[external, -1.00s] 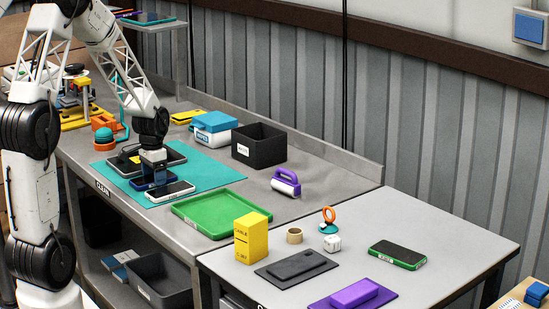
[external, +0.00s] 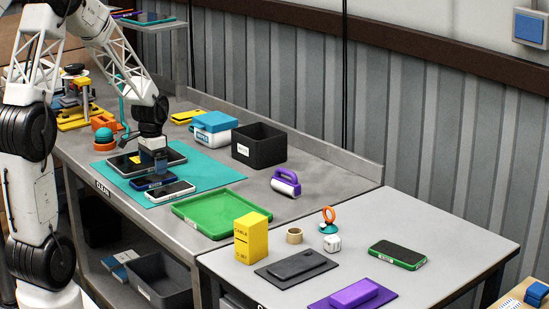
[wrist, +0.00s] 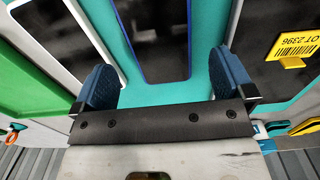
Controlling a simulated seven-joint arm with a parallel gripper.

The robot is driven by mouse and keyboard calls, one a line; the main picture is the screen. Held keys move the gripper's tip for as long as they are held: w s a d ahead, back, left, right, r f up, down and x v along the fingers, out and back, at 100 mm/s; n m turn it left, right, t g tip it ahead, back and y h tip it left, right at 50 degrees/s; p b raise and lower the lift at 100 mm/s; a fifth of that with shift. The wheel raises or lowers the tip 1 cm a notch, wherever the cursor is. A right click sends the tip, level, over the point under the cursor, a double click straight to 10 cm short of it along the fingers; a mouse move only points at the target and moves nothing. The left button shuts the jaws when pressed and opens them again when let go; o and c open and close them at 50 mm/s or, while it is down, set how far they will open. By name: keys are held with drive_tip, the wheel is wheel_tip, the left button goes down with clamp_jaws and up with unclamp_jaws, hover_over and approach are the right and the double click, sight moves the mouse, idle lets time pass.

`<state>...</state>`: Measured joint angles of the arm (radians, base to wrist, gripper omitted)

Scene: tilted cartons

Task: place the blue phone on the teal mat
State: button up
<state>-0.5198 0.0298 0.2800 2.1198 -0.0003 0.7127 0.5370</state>
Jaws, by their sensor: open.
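The blue phone (external: 150,182) lies on the teal mat (external: 215,177), between a white phone (external: 172,190) and a large dark tablet (external: 173,156). The wrist view shows its dark screen and blue edge (wrist: 152,45), with teal mat (wrist: 200,88) around its near end. My gripper (external: 154,170) is over the blue phone in the external view, open, and hides part of it and of the tablet. In the wrist view the blue fingers (wrist: 163,85) stand apart on either side of the phone's near end, with nothing held between them.
A green tray (external: 208,222) is in front of the mat. A black bin (external: 259,152) and a blue-lidded box (external: 212,130) stand behind it. A yellow tag (wrist: 293,43) lies on the tablet. The mat's right part is bare.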

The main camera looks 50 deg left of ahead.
sight(155, 178)
wheel_tip(155, 178, up, 8)
idle(0.5)
drive_tip(key=shift+r, duration=0.15)
idle(0.5)
drive_tip(key=s+d+r+t, duration=0.1)
drive_tip(key=s+d+r, duration=0.3)
drive_tip(key=d, duration=0.5)
drive_tip(key=s+d+r, duration=0.4)
drive_tip(key=d, duration=0.5)
drive_tip(key=s+d+r+t, duration=0.1)
drive_tip(key=s+d+r, duration=0.1)
drive_tip(key=s+d, duration=1)
drive_tip(key=s, duration=0.3)
drive_tip(key=shift+d+r+t, duration=0.2)
drive_tip(key=shift+r+t, duration=0.05)
drive_tip(key=shift+t, duration=0.05)
